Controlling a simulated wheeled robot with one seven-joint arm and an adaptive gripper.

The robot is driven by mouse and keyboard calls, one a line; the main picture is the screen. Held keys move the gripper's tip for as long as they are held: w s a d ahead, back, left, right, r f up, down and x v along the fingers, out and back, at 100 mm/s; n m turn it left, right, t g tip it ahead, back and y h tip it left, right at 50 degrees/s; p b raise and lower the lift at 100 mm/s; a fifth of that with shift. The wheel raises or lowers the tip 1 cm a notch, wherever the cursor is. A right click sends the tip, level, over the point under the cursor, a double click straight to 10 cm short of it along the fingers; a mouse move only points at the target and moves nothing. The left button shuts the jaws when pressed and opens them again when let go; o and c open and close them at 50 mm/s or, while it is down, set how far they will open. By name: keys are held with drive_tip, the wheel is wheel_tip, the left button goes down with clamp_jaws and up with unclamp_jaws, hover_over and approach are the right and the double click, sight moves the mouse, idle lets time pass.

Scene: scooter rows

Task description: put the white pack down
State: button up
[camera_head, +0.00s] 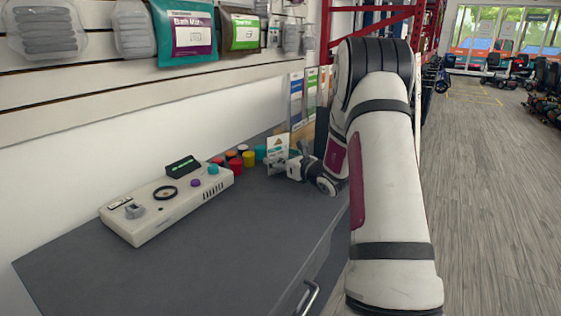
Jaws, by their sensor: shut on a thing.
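My gripper (271,164) is at the far end of the grey counter (215,245), small in view and partly hidden by my own wrist. It is shut on a small white pack (278,146) with a coloured print on its face. The pack stands upright at the fingers, close over the counter's far part. I cannot tell whether its lower edge touches the counter.
Several coloured caps, one of them yellow (249,159), stand left of my gripper. A white control box (165,205) lies along the wall. Brochures (296,98) stand behind the gripper. The counter's near part is bare. Packs such as the teal one (185,32) hang above.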

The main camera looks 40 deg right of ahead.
drive_tip(key=shift+f, duration=0.15)
drive_tip(key=o, duration=1.2)
drive_tip(key=shift+c, duration=0.2)
drive_tip(key=shift+r, duration=0.3)
drive_tip(key=s, duration=0.3)
drive_tip(key=s+r+p, duration=0.1)
drive_tip(key=s, duration=0.3)
drive_tip(key=s+p, duration=0.1)
drive_tip(key=s, duration=0.2)
drive_tip(key=shift+s+a+r, duration=0.15)
drive_tip(key=shift+s+a, duration=0.1)
drive_tip(key=shift+s, duration=0.7)
drive_tip(key=shift+a+r, duration=0.1)
drive_tip(key=shift+a, duration=0.05)
